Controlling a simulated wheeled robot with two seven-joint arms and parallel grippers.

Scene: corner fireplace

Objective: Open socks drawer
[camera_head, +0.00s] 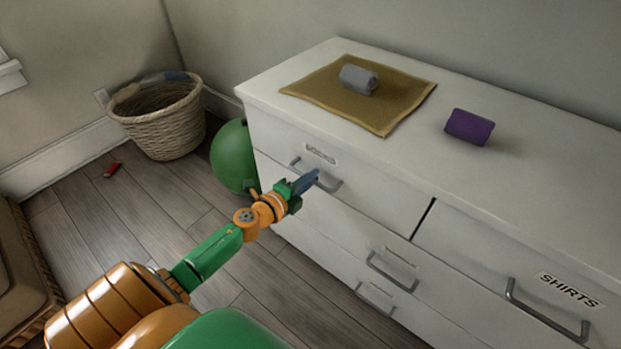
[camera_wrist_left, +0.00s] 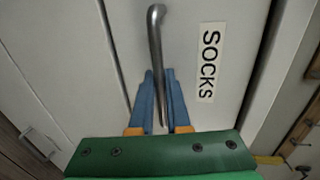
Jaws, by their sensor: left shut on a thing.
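The socks drawer (camera_head: 372,188) is the upper left drawer of the white dresser, with a SOCKS label and a metal bar handle. It looks closed. My left gripper (camera_head: 314,177) is at this handle, its blue fingers shut on the bar. In the left wrist view the handle (camera_wrist_left: 156,45) runs down between the two blue fingers of the left gripper (camera_wrist_left: 161,80), and the SOCKS label (camera_wrist_left: 209,60) is beside it. My right gripper is not in view.
A grey roll (camera_head: 358,79) lies on a tan mat (camera_head: 385,122) on the dresser top; a purple roll (camera_head: 469,126) lies to its right. A SHIRTS drawer (camera_head: 500,262) is at right. A wicker basket (camera_head: 165,122), a green ball (camera_head: 232,157) and a small red object (camera_head: 113,170) are on the floor.

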